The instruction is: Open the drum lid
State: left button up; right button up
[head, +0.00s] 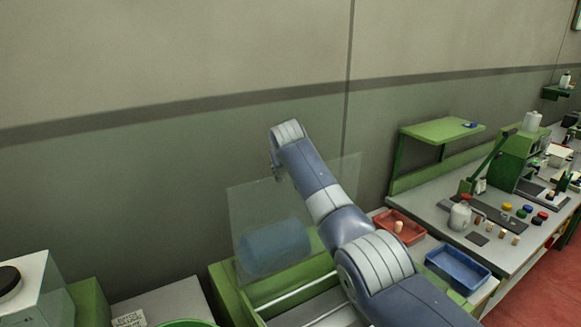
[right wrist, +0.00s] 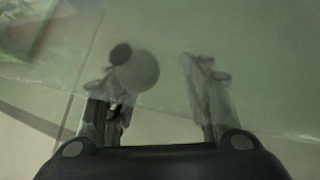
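A clear, tinted panel, which looks like the drum lid (head: 255,205), stands raised and steeply tilted above a green frame (head: 225,285). A blue drum (head: 275,248) shows low behind or through it. My right gripper (head: 277,173) is at the lid's upper part, small and partly hidden by my arm. In the right wrist view, my right gripper (right wrist: 160,78) has its two fingers spread apart. A pale round knob with a dark cap (right wrist: 142,72) is beside the left finger and partly overlaps it. I cannot tell whether they touch. My left gripper is not in view.
A grey wall (head: 180,60) is close behind the lid. A white box (head: 35,295) is at the lower left.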

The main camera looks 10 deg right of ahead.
jog(key=v, duration=1)
jog(key=shift+s+a+r, duration=0.15)
jog(key=shift+s+r, duration=0.05)
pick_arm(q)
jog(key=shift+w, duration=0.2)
pick_arm(e)
jog(key=shift+s+r, duration=0.45)
jog(key=shift+s, duration=0.1)
